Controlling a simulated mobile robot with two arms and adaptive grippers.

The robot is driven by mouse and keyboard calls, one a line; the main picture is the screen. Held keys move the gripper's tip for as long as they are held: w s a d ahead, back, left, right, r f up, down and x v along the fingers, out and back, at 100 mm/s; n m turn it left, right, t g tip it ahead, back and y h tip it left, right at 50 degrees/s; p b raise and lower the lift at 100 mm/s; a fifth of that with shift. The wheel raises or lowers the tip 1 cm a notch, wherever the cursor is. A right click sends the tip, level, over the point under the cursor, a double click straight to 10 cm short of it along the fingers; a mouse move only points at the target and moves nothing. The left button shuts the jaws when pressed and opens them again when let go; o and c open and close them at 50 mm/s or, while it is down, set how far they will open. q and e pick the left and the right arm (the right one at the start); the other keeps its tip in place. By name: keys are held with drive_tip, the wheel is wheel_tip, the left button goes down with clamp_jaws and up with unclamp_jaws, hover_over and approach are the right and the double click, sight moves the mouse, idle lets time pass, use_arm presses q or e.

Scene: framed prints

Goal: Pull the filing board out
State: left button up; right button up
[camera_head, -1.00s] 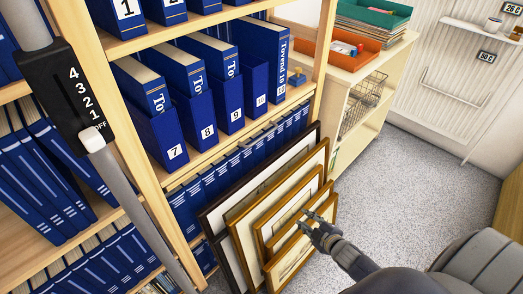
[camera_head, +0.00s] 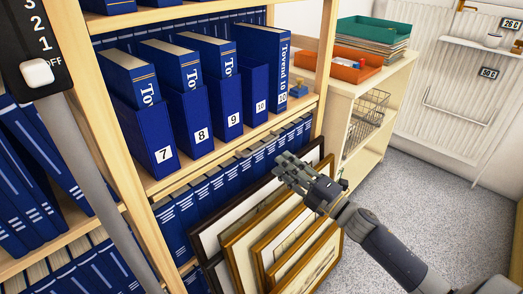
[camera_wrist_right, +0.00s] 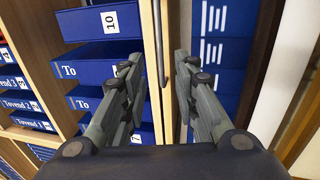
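A light wooden shelf board (camera_head: 225,143), which I take to be the filing board, runs under the blue boxes numbered 7 to 10. In the right wrist view the board's front edge (camera_wrist_right: 151,90) runs up the middle, with a slim dark bar, looking like a handle, (camera_wrist_right: 158,45) along it. My right gripper (camera_head: 281,167) is in front of the shelf, just below the board's right part. In the wrist view its fingers (camera_wrist_right: 160,70) are spread, one on each side of the edge and bar. Contact cannot be told. My left gripper is out of view.
Framed prints (camera_head: 255,245) lean against the lower shelf below my right gripper. Blue binders (camera_head: 190,205) fill that lower shelf. A pale side unit (camera_head: 375,125) with an orange tray (camera_head: 347,68) stands to the right. The grey floor (camera_head: 440,200) there is open.

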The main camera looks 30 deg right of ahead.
sight(261, 147)
drive_tip(key=x, duration=0.9)
drive_tip(key=shift+w+a+b, duration=0.1)
drive_tip(key=shift+w+b, duration=0.2)
drive_tip(key=shift+b, duration=0.05)
clamp_jaws()
